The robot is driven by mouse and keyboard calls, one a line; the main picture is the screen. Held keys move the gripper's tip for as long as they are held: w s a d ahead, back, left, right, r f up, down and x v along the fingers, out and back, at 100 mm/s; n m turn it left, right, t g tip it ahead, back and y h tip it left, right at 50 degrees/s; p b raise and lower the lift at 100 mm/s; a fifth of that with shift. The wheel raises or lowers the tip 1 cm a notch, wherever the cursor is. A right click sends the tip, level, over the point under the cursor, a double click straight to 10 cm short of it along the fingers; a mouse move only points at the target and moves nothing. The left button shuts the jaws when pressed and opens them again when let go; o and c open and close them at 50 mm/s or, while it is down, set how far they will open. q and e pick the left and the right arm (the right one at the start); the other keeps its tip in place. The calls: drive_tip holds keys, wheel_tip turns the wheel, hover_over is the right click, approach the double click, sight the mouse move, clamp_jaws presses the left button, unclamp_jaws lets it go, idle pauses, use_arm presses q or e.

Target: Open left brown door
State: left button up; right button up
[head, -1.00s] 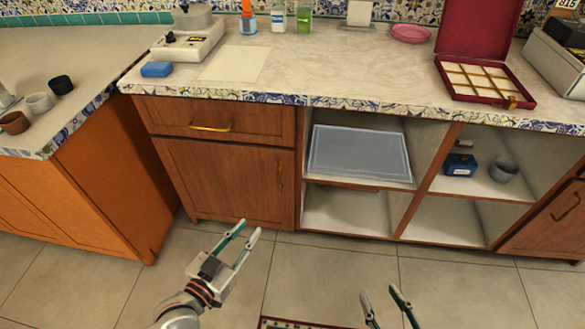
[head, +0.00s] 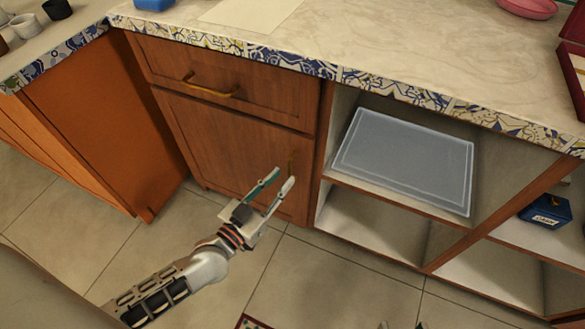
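The left brown door (head: 222,140) is shut, below a brown drawer (head: 215,80) with a brass handle. The door's own brass handle (head: 290,164) stands upright near its right edge. My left gripper (head: 277,182) is open and empty, in front of the lower right part of the door, with its fingertips just below the handle in the picture. Whether the fingers touch the door or handle cannot be told. My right gripper (head: 403,326) shows only as small tips at the bottom edge; its opening cannot be judged.
Open shelves right of the door hold a grey translucent tray (head: 405,160) and a blue box (head: 546,211). An orange cabinet side (head: 95,115) stands close on the left. The tiled floor (head: 330,275) in front is clear, with a rug corner at the bottom.

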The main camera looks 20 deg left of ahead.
sight(289, 171)
use_arm(q)
drive_tip(key=shift+b+x, duration=0.3)
drive_tip(key=shift+x, duration=1.95)
clamp_jaws()
drive_tip(key=shift+s+f, duration=0.1)
